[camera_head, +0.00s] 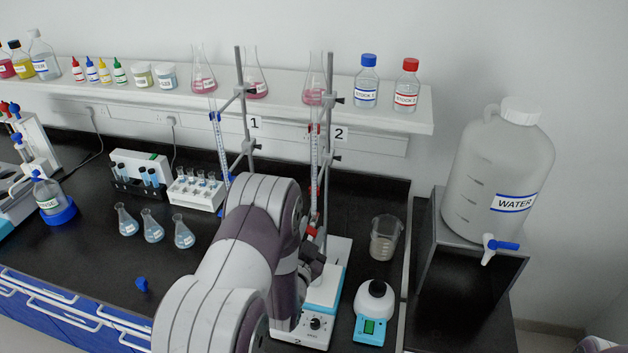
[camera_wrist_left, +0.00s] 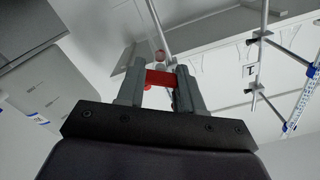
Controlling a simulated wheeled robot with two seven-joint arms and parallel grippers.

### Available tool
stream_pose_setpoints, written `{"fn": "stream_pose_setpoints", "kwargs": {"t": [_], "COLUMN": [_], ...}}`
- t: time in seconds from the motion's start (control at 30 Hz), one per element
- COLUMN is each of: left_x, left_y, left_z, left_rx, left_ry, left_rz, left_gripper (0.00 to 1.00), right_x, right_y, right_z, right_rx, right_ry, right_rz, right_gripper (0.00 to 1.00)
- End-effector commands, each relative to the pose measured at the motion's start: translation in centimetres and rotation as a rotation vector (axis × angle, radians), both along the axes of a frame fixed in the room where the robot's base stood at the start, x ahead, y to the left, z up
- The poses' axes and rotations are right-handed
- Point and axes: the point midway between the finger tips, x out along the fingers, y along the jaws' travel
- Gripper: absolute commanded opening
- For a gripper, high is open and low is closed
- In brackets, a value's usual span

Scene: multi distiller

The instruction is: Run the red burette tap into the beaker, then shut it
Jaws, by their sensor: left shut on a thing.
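The red-marked burette (camera_head: 314,160) hangs upright on the stand labelled 2. Its red tap (camera_head: 311,231) shows just beyond my left gripper (camera_head: 314,256), which is partly hidden by my own arm. In the left wrist view, the fingers of my left gripper (camera_wrist_left: 160,84) are shut on the red tap handle (camera_wrist_left: 160,78), which lies crosswise between them. A glass beaker (camera_head: 385,238) stands on the bench to the right of the stand. The space under the burette tip is hidden by my arm. My right gripper is not in view.
A white and blue stirrer plate (camera_head: 318,300) stands below the burette, with a small blue device (camera_head: 373,312) to its right. The blue-marked burette (camera_head: 220,150) and several flasks (camera_head: 153,228) are to the left. A large water jug (camera_head: 500,165) stands at right.

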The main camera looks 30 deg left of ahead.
Motion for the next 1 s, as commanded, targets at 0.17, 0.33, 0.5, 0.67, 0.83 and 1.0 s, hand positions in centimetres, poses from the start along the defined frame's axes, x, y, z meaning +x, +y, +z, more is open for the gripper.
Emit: {"fn": "stream_pose_setpoints", "kwargs": {"t": [0.17, 0.33, 0.5, 0.67, 0.83, 1.0], "left_x": [0.0, 0.0, 0.0, 0.0, 0.0, 0.0], "left_y": [0.0, 0.0, 0.0, 0.1, 0.0, 0.1], "left_z": [0.0, 0.0, -0.2, -0.1, 0.0, -0.2], "left_rx": [0.000, 0.000, -0.104, -0.291, -0.296, -0.490], "left_ry": [0.001, 0.001, -0.025, -0.069, -0.070, -0.118], "left_rz": [0.000, 0.000, 0.000, 0.000, -0.001, -0.001], "left_gripper": [0.08, 0.08, 0.08, 0.08, 0.08, 0.08], "right_x": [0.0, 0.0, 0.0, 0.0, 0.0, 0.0], "right_y": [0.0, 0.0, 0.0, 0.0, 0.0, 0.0], "right_z": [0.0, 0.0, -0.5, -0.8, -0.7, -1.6], "right_rx": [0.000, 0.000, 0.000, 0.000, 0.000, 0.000], "right_ry": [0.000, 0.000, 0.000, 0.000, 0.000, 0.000], "right_rz": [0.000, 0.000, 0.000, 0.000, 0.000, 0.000], "right_gripper": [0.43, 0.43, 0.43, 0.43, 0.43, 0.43]}}
